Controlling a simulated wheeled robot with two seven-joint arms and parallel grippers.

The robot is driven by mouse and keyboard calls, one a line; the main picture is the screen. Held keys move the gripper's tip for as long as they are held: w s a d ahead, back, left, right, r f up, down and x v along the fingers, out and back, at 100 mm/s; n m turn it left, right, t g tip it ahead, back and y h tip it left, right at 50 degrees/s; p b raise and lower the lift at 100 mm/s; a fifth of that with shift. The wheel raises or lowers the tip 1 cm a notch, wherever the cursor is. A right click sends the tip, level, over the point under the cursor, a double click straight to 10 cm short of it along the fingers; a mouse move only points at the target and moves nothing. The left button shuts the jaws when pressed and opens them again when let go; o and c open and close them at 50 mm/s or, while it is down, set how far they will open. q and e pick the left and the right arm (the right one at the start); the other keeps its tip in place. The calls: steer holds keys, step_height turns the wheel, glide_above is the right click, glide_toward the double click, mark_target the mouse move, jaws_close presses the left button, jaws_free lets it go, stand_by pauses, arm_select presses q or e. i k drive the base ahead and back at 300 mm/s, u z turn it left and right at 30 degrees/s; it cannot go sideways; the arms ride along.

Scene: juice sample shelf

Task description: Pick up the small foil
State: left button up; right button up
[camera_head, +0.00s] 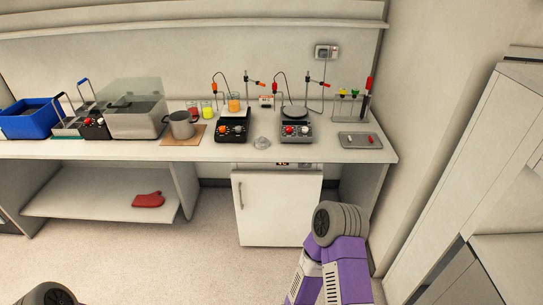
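A small, pale, crumpled piece that looks like the small foil (261,143) lies near the front edge of the counter (225,153). It sits between the two hotplate stirrers, apart from both. Its fine shape is too small to tell. Neither gripper shows. Only a purple and grey part of my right arm shows at the lower right, and a dark grey part of my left arm at the bottom left corner. Both are well in front of the counter and away from the foil.
Beside the foil stand a stirrer (233,128) on the left and another stirrer (297,132) on the right. A grey tray (360,141) lies further right. A white cabinet (278,207) is underneath.

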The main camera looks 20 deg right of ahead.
mark_target(261, 143)
steer(key=z, duration=0.65)
steer(key=i, duration=0.55)
steer(key=z, duration=0.55)
steer(key=i, duration=0.9)
steer(key=u, duration=0.4)
